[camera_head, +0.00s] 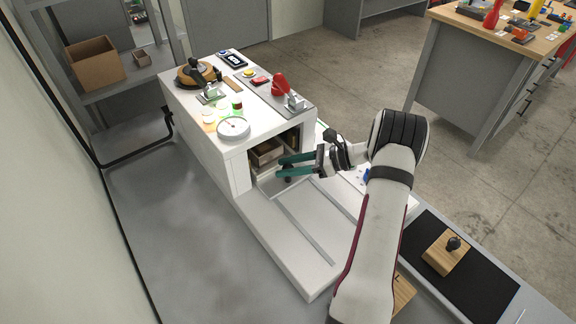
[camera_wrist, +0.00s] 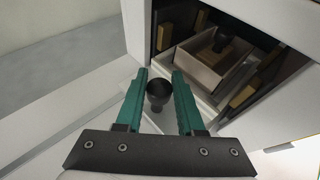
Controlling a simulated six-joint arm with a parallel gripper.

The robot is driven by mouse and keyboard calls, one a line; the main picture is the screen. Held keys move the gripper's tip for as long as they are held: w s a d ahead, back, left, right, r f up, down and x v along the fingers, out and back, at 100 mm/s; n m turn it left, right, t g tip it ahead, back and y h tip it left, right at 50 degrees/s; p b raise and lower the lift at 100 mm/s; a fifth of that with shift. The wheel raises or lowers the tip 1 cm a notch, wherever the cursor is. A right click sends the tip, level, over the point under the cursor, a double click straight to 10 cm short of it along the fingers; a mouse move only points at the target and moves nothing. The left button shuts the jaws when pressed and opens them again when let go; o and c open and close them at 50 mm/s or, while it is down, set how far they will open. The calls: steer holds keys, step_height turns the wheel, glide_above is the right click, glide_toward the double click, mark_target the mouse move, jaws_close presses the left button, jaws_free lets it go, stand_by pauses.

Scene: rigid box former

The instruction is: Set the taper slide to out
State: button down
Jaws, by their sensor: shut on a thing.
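The white box former (camera_head: 240,160) has an open bay at its front end. My gripper (camera_head: 286,167) reaches in from the right with its green fingers at the mouth of this bay. In the wrist view the gripper (camera_wrist: 158,88) is shut on a black round knob (camera_wrist: 157,90), which stands between the two fingers just outside the opening. I take the knob to be the taper slide's handle; the slide under it is mostly hidden. In the bay sits an open box (camera_wrist: 205,75) with a wooden block and black knob (camera_wrist: 222,45) inside.
Red, yellow and black controls and a round dial (camera_head: 233,128) are on the machine's top. A wooden block with a black knob (camera_head: 445,252) rests on a black mat (camera_head: 480,285) at right. The white bed (camera_head: 290,250) before the bay is clear.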

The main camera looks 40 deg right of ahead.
steer(key=s, duration=2)
steer(key=shift+s, duration=0.1)
steer(key=c, duration=0.5)
jaws_free()
steer(key=v, duration=1.6)
steer(key=shift+a, duration=0.1)
